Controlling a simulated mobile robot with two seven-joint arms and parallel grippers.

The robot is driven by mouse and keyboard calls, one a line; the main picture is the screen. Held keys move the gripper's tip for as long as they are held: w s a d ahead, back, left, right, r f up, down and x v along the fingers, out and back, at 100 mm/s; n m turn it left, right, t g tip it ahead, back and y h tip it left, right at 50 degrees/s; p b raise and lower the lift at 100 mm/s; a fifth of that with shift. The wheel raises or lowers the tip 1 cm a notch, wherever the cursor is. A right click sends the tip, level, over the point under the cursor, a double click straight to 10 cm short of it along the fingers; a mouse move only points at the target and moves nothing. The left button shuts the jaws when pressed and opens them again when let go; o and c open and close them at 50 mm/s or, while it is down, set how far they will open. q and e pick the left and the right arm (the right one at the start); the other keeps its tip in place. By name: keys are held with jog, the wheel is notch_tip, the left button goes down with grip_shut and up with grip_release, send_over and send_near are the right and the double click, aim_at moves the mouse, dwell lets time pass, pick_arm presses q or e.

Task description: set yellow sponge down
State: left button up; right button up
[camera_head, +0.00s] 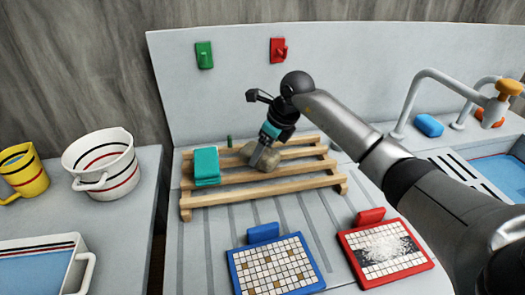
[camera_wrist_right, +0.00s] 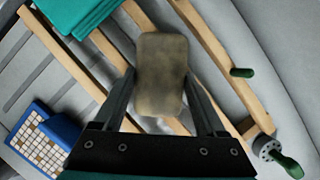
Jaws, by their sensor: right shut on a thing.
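The yellow sponge (camera_wrist_right: 162,75) looks dull tan-brown and sits between the fingers of my right gripper (camera_wrist_right: 163,88) in the right wrist view. In the head view, my right gripper (camera_head: 260,153) points down at the wooden slatted rack (camera_head: 262,188), shut on the sponge (camera_head: 271,160). The sponge is over or on the rack's slats, right of a folded teal cloth (camera_head: 206,166). I cannot tell whether it touches the slats. My left gripper is not in view.
Blue-framed (camera_head: 275,268) and red-framed (camera_head: 386,250) mosaic panels lie in front of the rack. A white pot (camera_head: 102,162) and yellow mug (camera_head: 23,172) stand at left. A tap (camera_head: 432,78) and sink are at right. The rack's right part is bare.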

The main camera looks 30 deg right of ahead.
jog(key=shift+f, duration=0.1)
jog(key=o, duration=1.1)
jog(key=shift+o, duration=0.2)
jog(key=shift+r, duration=0.45)
jog(key=p+v, duration=0.1)
jog(key=v, duration=1)
jog(key=shift+r, duration=0.2)
jog(key=shift+s, duration=0.1)
